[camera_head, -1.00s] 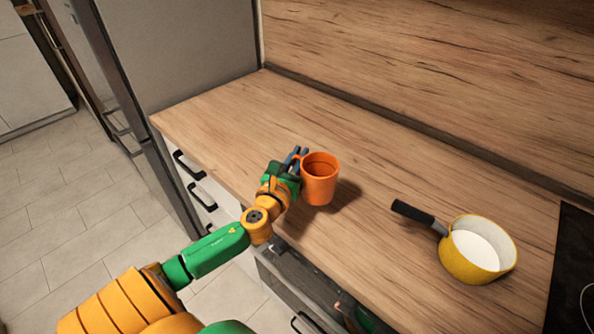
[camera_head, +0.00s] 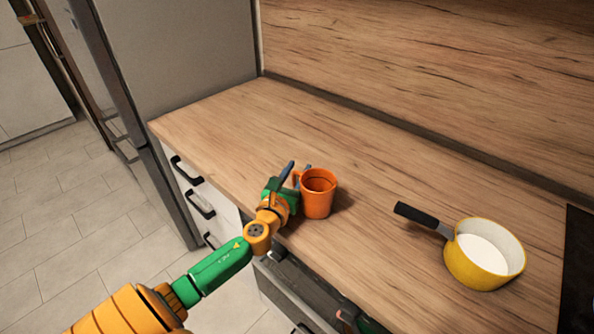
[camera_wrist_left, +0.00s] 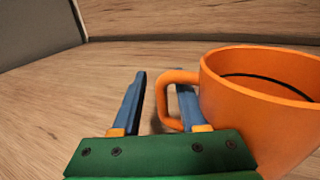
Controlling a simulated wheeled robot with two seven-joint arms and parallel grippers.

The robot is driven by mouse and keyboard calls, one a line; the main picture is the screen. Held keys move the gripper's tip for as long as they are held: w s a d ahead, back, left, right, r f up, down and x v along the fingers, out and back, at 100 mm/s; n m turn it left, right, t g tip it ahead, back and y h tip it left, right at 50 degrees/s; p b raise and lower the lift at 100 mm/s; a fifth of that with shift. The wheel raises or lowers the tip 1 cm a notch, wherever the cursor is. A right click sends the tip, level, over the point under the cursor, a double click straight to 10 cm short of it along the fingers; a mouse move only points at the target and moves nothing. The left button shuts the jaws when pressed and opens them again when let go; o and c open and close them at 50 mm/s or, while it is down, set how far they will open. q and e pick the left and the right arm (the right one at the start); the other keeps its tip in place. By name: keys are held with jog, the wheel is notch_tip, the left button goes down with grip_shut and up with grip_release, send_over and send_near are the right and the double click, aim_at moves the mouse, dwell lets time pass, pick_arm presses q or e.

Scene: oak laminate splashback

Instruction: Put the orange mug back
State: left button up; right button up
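The orange mug (camera_head: 318,196) stands upright on the wooden counter near its front edge. It also fills the right side of the left wrist view (camera_wrist_left: 255,115), with its handle pointing left. My left gripper (camera_head: 297,168) is at the handle side of the mug. In the left wrist view its blue fingers (camera_wrist_left: 161,80) are spread apart. The handle reaches into the gap between them, and the right finger passes through the handle loop, close to the mug's wall. The left finger stands clear of the handle.
A yellow saucepan (camera_head: 482,258) with a black handle stands to the right on the counter (camera_head: 230,125). A dark hob (camera_head: 575,280) lies at the far right. A wooden splashback (camera_head: 430,70) and a grey cabinet side (camera_head: 185,50) bound the counter. The counter behind the mug is clear.

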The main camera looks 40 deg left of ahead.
pick_arm(q)
jog(key=shift+r, duration=0.25)
jog(key=shift+s+d+f, duration=0.1)
jog(key=shift+s+f, duration=0.05)
jog(key=shift+s, duration=0.2)
jog(key=b+v, duration=0.1)
jog(key=v, duration=0.9)
jog(key=shift+s+d, duration=0.15)
jog(key=shift+s, duration=0.5)
